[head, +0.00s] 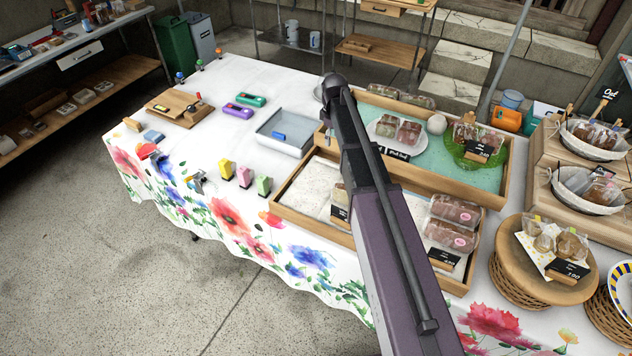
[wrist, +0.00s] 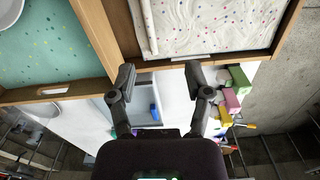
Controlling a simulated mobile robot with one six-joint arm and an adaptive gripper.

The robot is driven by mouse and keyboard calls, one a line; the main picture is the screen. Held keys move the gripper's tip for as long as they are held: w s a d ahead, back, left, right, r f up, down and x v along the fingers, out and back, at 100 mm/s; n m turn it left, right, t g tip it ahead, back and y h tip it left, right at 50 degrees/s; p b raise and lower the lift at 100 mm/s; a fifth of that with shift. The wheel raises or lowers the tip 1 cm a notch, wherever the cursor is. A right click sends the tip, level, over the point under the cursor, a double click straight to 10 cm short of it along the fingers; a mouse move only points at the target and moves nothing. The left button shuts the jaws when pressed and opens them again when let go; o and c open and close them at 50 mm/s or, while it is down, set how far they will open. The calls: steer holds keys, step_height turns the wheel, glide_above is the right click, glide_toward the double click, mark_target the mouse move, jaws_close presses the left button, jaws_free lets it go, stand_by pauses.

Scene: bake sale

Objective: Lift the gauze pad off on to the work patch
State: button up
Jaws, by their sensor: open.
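I cannot pick out a gauze pad for certain in either view. A small pale blue flat block (head: 153,136) lies near the left front edge of the white table, in front of a wooden board (head: 163,110). No marked work patch is plain to see; bare white cloth (head: 195,130) lies right of the board. My gripper (wrist: 161,78) is open and empty in the wrist view, its fingers apart above a wooden tray's edge. In the head view my arm hides it.
A clear bin (head: 268,137) holds a blue item. Yellow, pink and green blocks (head: 244,176) stand near the front edge. Purple (head: 237,111) and green (head: 250,99) items lie behind. Wooden trays of baked goods (head: 289,205) lie under my arm; baskets (head: 597,138) stand right.

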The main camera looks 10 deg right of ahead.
steer(key=w+n, duration=0.1)
steer(key=w, duration=0.1)
steer(key=shift+w, duration=0.35)
steer(key=shift+f, duration=0.1)
steer(key=b, duration=0.9)
glide_above(328, 161)
steer(key=f, duration=0.8)
steer(key=shift+s+d+f, duration=0.25)
steer(key=shift+w+a+f+b, duration=0.1)
steer(key=shift+f+b, duration=1.15)
steer(key=shift+f, duration=0.05)
steer(key=shift+w+a+f+b, duration=0.1)
steer(key=shift+f+b, duration=1.1)
steer(key=shift+f, duration=0.1)
steer(key=shift+c, duration=0.2)
jaws_close()
